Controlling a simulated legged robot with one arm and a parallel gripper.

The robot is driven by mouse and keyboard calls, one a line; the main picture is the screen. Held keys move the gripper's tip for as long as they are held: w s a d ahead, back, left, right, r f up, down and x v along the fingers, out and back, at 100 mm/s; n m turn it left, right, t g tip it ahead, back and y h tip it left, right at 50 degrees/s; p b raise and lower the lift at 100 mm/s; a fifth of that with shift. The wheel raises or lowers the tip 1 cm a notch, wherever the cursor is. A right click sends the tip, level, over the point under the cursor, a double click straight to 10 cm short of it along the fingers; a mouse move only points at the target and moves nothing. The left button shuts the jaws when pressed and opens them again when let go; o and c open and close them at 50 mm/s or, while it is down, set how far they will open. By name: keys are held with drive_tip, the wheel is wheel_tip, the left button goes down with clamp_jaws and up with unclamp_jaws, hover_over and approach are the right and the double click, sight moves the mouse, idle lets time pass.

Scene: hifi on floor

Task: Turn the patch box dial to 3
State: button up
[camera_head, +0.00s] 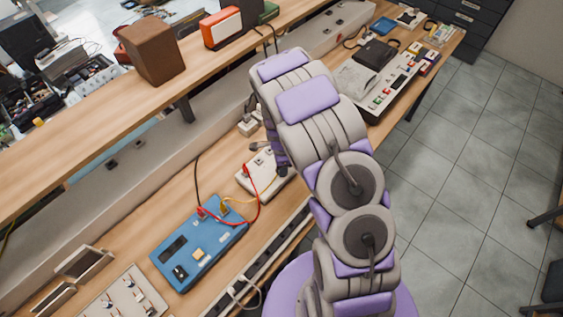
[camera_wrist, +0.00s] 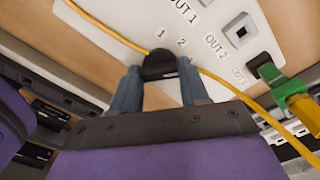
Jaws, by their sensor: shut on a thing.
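The patch box (camera_wrist: 130,18) is a white panel in the wrist view, printed with "OUT 1", "OUT 2" and the numbers 1 and 2. Its black dial (camera_wrist: 160,64) sits just below those numbers. My gripper (camera_wrist: 160,78) is shut on the dial, one finger on each side. The dial's pointer and any 3 mark cannot be made out. In the head view the white patch box (camera_head: 251,181) lies on the bench, partly behind my arm, which hides the dial.
A yellow cable (camera_wrist: 232,86) crosses the panel behind the dial, and a green plug (camera_wrist: 266,72) sits at right. A blue box (camera_head: 215,233) with red and yellow leads is nearby. A wooden shelf (camera_head: 85,115) runs above the bench.

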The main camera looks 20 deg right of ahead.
drive_tip(key=shift+w+r+m, duration=0.1)
drive_tip(key=shift+w+m, duration=0.05)
drive_tip(key=shift+m, duration=0.25)
drive_tip(key=o, duration=1.1)
drive_tip(key=shift+c, duration=0.2)
wheel_tip(320, 180, up, 17)
drive_tip(key=p, duration=0.1)
drive_tip(key=shift+p, duration=0.3)
drive_tip(key=shift+a+r, duration=0.1)
